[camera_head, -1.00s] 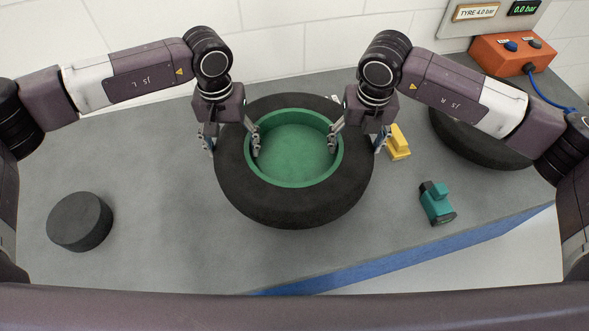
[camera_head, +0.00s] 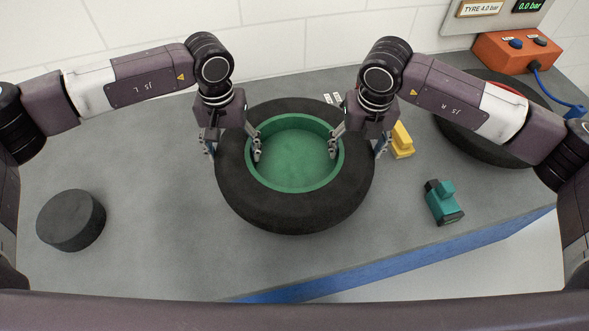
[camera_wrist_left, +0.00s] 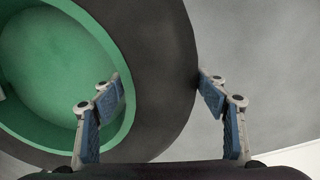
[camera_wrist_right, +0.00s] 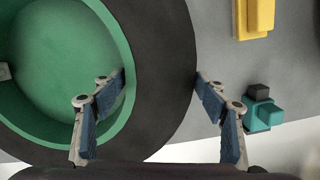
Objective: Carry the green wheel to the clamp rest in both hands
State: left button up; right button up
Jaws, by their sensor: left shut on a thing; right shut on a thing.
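The green wheel (camera_head: 295,160) is a green dish-shaped hub inside a thick black tyre, in the middle of the head view. My left gripper (camera_head: 232,147) is shut across the tyre's left side, one finger inside the green rim and one outside. My right gripper (camera_head: 358,147) grips the right side the same way. Both wrist views show the fingers on either side of the tyre wall. The wheel looks about level; I cannot tell whether it touches the bench. I cannot surely identify the clamp rest.
A dark round block (camera_head: 71,220) stands on the grey bench (camera_head: 150,160) at left. A teal device (camera_head: 444,202) and a yellow block (camera_head: 401,141) are right of the wheel. A black tyre with red inside (camera_head: 470,140) lies partly behind my right arm, near an orange box (camera_head: 515,52).

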pick_arm(q)
jog(key=shift+w+f+b, duration=0.15)
jog(key=shift+f+b, duration=0.35)
jog(key=shift+b, duration=0.05)
pick_arm(e)
jog(key=shift+w+f, duration=0.15)
jog(key=shift+f, duration=0.3)
pick_arm(q)
jog(key=o, duration=1.8)
jog(key=shift+s, duration=0.2)
pick_arm(e)
jog(key=o, duration=1.8)
jog(key=shift+s+d, duration=0.1)
jog(key=shift+s, duration=0.1)
pick_arm(q)
jog(key=shift+o, duration=1.4)
jog(key=shift+s, duration=0.1)
pick_arm(e)
jog(key=shift+o, duration=1.4)
jog(key=shift+s, duration=0.1)
pick_arm(q)
jog(key=shift+s+r, duration=0.1)
pick_arm(e)
jog(key=shift+s, duration=0.1)
